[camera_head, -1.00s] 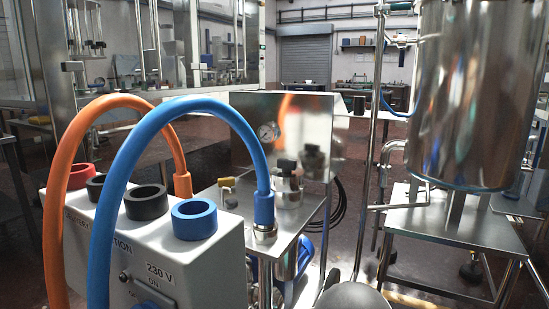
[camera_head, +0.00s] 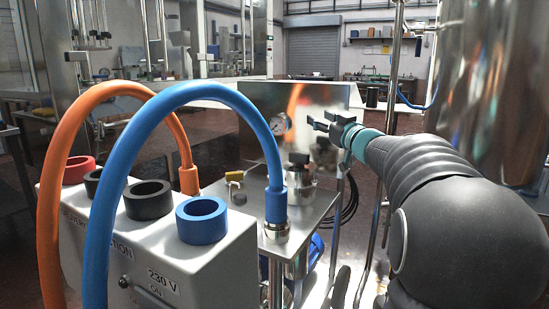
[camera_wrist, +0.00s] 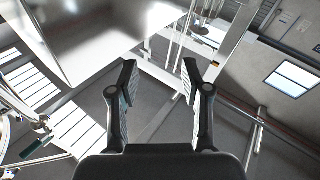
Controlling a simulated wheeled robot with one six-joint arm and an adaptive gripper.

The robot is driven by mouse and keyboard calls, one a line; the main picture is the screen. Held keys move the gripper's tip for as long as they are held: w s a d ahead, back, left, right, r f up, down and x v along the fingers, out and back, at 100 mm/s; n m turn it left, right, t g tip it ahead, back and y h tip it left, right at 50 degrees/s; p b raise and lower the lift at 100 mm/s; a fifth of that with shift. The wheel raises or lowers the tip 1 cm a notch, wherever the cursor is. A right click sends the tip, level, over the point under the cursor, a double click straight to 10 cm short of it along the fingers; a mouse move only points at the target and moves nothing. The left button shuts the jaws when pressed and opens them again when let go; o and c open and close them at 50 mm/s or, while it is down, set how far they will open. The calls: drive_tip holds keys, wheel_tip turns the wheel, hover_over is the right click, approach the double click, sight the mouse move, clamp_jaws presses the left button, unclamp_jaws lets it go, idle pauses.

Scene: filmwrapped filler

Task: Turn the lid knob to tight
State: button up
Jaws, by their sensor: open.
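The lid knob (camera_head: 299,158) is black and sits on top of a small steel vessel (camera_head: 301,186) on the steel bench, in the middle of the head view. My gripper (camera_head: 318,121) is above the knob and a little to its right in the picture, apart from it. It is open and empty; the wrist view shows its two dark fingers (camera_wrist: 159,75) spread with nothing between them. The knob cannot be made out in the wrist view. No tightness mark on the lid can be read.
An orange hose (camera_head: 52,190) and a blue hose (camera_head: 100,200) arch up at the left, near a white 230 V box (camera_head: 150,250). A polished steel panel (camera_head: 345,100) with a gauge (camera_head: 279,124) stands behind the vessel. A large steel tank (camera_head: 490,90) is at the right.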

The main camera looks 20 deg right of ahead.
wheel_tip(320, 180, down, 4)
drive_tip(key=w+d+n+g+y, duration=0.1)
drive_tip(key=d+n+g+y, duration=0.15)
drive_tip(key=y, duration=0.25)
drive_tip(key=n+g+y, duration=0.3)
drive_tip(key=g+y, duration=0.2)
approach(299, 153)
drive_tip(key=x, duration=0.6)
drive_tip(key=b+x, duration=0.1)
drive_tip(key=x, duration=0.3)
drive_tip(key=shift+w+f, duration=0.1)
drive_tip(key=shift+f, duration=0.3)
clamp_jaws()
